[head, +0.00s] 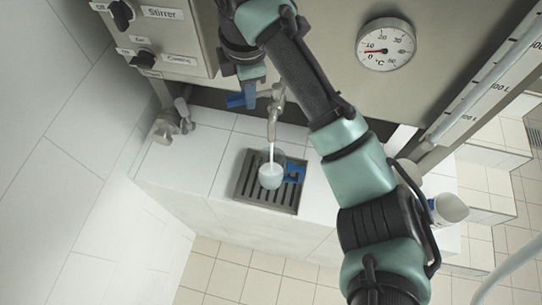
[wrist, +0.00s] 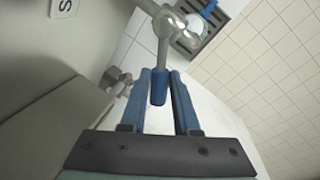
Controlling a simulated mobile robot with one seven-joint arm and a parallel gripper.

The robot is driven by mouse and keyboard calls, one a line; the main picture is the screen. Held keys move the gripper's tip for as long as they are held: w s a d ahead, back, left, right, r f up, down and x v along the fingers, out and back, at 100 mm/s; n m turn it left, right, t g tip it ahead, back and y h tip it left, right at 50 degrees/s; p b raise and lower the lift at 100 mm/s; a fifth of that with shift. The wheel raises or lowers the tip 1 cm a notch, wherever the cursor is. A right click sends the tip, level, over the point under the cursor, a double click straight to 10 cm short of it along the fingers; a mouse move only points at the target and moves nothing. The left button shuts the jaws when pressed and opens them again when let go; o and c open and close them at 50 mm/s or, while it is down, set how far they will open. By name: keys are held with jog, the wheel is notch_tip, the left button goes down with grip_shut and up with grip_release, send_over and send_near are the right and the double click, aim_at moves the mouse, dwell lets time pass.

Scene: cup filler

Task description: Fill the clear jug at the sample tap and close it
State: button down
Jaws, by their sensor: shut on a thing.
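The clear jug (head: 270,176) stands on a dark drain grate (head: 250,190) directly under the sample tap (head: 273,118). Its blue handle (head: 294,170) points right. A pale stream (head: 271,152) runs from the spout down into the jug; the fill level is unclear. My gripper (head: 240,99) is up at the tap's lever, left of the spout. In the wrist view my gripper (wrist: 159,85) is shut on the blue tap lever (wrist: 158,88), with one finger on each side. The jug (wrist: 188,36) shows there partly hidden behind the tap body.
A second metal valve (head: 166,126) sits on the white tiled ledge to the left. The tank wall behind carries a thermometer (head: 385,45) and control knobs (head: 121,14). A white cup (head: 450,208) shows at the right beside my arm. The ledge around the grate is mostly clear.

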jog(key=shift+w, duration=0.15)
jog(key=shift+w+a+r+m+p, duration=0.1)
jog(key=shift+w+r+m+p, duration=0.05)
jog(key=shift+m+p, duration=0.4)
jog(key=shift+w+m, duration=0.15)
jog(key=shift+m, duration=0.1)
dwell(7.0)
